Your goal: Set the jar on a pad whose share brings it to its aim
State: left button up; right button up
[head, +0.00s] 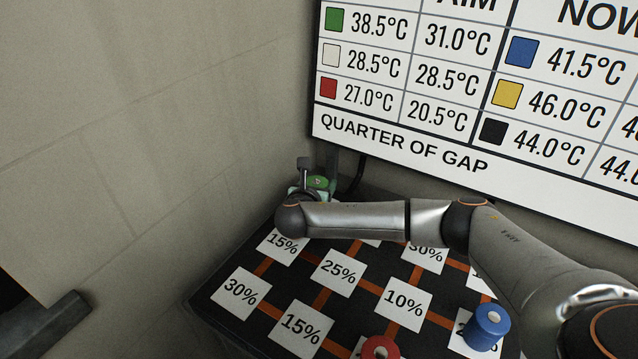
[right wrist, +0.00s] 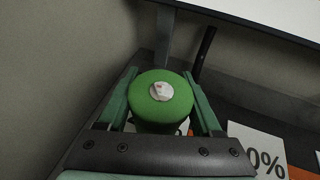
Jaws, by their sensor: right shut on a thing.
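A green jar (head: 318,182) with a pale knob on its lid is at the far left corner of the dark board of pads (head: 207,300). In the right wrist view the green jar (right wrist: 160,103) sits between the two green fingers of my right gripper (right wrist: 161,80), which is shut on it. My right gripper (head: 313,188) also shows in the head view, partly behind its own arm. Part of a white pad shows beside the jar's base; whether the jar touches it I cannot tell. Pads read 15% (head: 283,246), 25% (head: 336,271), 30% (head: 240,291) and 10% (head: 403,304). My left gripper is not in view.
A blue jar (head: 487,325) covers part of a pad at the right; a red jar (head: 380,348) is at the front edge. The wall chart (head: 400,150) reads green 38.5°C, aim 31.0°C, and "QUARTER OF GAP". A wall stands close on the left. My right arm hides some pads.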

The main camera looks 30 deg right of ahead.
jog(key=o, duration=1.5)
jog(key=p+v, duration=0.1)
jog(key=v, duration=1.1)
jog(key=shift+r, duration=0.1)
